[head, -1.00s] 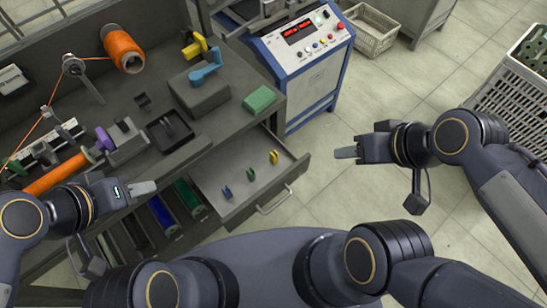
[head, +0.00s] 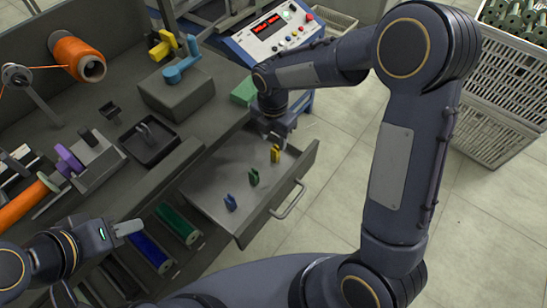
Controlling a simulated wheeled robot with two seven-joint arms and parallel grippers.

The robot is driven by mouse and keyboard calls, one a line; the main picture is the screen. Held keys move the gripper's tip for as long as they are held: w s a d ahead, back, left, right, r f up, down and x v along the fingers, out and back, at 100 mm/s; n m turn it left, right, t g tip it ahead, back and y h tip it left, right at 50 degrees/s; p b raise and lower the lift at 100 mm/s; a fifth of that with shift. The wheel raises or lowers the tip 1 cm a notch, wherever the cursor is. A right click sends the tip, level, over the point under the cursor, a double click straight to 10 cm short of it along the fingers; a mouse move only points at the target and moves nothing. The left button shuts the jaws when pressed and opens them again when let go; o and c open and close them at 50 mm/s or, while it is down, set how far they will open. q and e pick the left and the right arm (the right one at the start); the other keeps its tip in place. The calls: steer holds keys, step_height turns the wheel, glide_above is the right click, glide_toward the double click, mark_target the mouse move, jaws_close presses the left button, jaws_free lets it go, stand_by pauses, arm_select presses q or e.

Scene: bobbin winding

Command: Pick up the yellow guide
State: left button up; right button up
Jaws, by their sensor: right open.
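The yellow guide (head: 275,153) stands in the open drawer (head: 205,195), toward its right back side. A green guide (head: 254,177) and a blue guide (head: 230,202) stand in a row with it in the same drawer. My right gripper (head: 273,138) points down just above and beside the yellow guide. It is open, and its fingertips are partly hidden by its own body; I cannot tell whether they touch the guide. My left gripper (head: 128,228) is at the lower left, away from the guides; its jaw gap is not clear.
A green block (head: 243,91) lies on the bench edge behind my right gripper. A grey block with a blue lever (head: 182,70) and a black tray (head: 149,140) stand on the bench. The drawer handle (head: 288,203) sticks out at the front. Green and blue rolls (head: 178,224) lie below the bench.

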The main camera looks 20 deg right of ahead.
mark_target(275, 148)
steer(key=f, duration=0.4)
steer(key=f+b, duration=0.1)
steer(key=f, duration=0.2)
steer(key=shift+s+d, duration=0.2)
steer(key=shift+s, duration=0.05)
jaws_close()
